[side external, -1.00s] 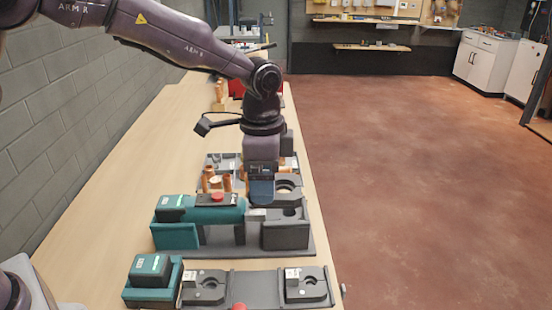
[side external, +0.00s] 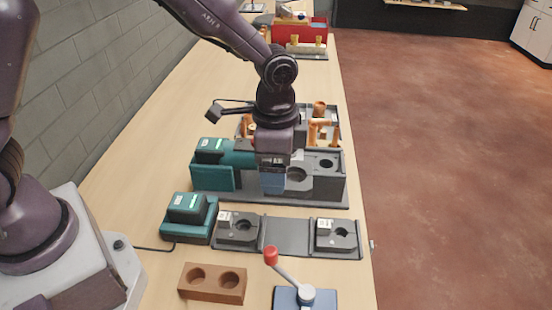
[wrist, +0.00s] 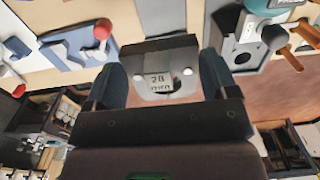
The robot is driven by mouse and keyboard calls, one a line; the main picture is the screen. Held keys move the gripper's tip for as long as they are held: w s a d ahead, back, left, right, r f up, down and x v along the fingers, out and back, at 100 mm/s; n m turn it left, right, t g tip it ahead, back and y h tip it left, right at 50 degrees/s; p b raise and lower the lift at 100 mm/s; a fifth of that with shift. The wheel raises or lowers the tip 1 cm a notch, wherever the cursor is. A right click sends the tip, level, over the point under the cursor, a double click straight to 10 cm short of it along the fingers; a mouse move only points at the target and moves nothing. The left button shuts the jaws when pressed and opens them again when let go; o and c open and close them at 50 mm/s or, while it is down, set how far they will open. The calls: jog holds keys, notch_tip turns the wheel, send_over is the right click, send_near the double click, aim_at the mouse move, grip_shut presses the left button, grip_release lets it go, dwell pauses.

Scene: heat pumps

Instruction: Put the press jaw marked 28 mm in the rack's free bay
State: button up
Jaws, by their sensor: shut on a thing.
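My gripper (side external: 272,188) is shut on a grey press jaw (side external: 303,179), in front of the teal press tool (side external: 240,158). The rack (side external: 286,237) is a low grey tray, nearer the camera than the gripper. Its middle bay is empty. A labelled jaw (side external: 238,230) lies in the left bay and another (side external: 337,236) in the right bay. Their labels are too small to read. My gripper is above and behind the rack.
A teal charger (side external: 188,217) stands left of the rack. A brown block with two holes (side external: 212,283) and a red-knobbed lever (side external: 271,256) on a blue base stand in front. Copper fittings (side external: 319,108) are in a tray behind the dark tool stand (side external: 334,184).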

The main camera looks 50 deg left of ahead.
jog(key=shift+f, duration=6.4)
jog(key=shift+f, duration=1.25)
jog(key=o, duration=1.2)
jog(key=shift+c, duration=0.2)
